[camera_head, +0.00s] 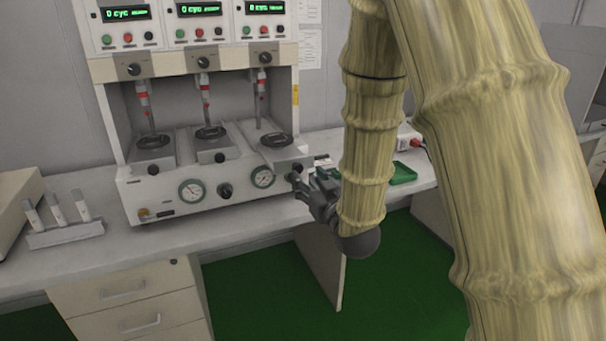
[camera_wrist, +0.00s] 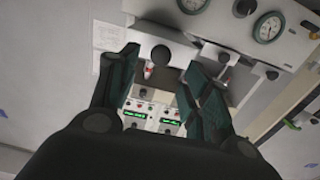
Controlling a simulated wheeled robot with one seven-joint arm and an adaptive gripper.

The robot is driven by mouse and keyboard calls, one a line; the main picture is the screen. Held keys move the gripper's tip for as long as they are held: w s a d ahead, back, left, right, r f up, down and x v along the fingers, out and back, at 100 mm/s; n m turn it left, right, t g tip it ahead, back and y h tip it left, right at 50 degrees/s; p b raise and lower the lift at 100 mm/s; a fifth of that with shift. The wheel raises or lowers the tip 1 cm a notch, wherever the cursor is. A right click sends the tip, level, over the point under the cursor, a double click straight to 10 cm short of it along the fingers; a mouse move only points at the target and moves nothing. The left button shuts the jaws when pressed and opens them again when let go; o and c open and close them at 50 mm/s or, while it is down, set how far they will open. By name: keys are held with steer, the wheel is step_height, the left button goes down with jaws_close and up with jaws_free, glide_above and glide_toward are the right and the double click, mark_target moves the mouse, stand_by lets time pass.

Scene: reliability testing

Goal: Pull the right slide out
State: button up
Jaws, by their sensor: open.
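The test machine (camera_head: 130,195) on the bench has three slides, each with a black ring on top and a dark front knob. The right slide (camera_head: 287,154) stands farther forward than the middle slide (camera_head: 218,155) and left slide (camera_head: 153,160). My gripper (camera_head: 299,184) is open in front of the right slide. In the wrist view, which is upside down, the right slide's knob (camera_wrist: 161,54) shows between the open fingertips (camera_wrist: 160,65). I cannot tell whether a finger touches it.
Two gauges (camera_head: 192,190) and a dark knob (camera_head: 225,190) sit on the machine's front panel. A rack of vials (camera_head: 65,235) stands on the left. A green tray (camera_head: 403,174) and a white box with a red plug (camera_head: 408,137) lie right of the machine, behind my arm.

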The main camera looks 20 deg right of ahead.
steer(key=shift+s, duration=2.7)
steer(key=shift+f, duration=0.1)
steer(key=s+a+f+g+p, duration=0.25)
steer(key=s+f+g, duration=0.3)
steer(key=f, duration=0.75)
steer(key=s+a+f+g+p, duration=0.1)
steer(key=s+f+g+p, duration=0.4)
steer(key=f, duration=0.9)
steer(key=s+a+f+g+p, duration=0.1)
steer(key=s+f+g, duration=0.2)
steer(key=s, duration=0.9)
steer(key=s+a+f+g+p, duration=0.2)
steer(key=s+f+g, duration=0.2)
steer(key=s+f, duration=0.6)
steer(key=s, duration=0.3)
steer(key=shift+a+m, duration=0.3)
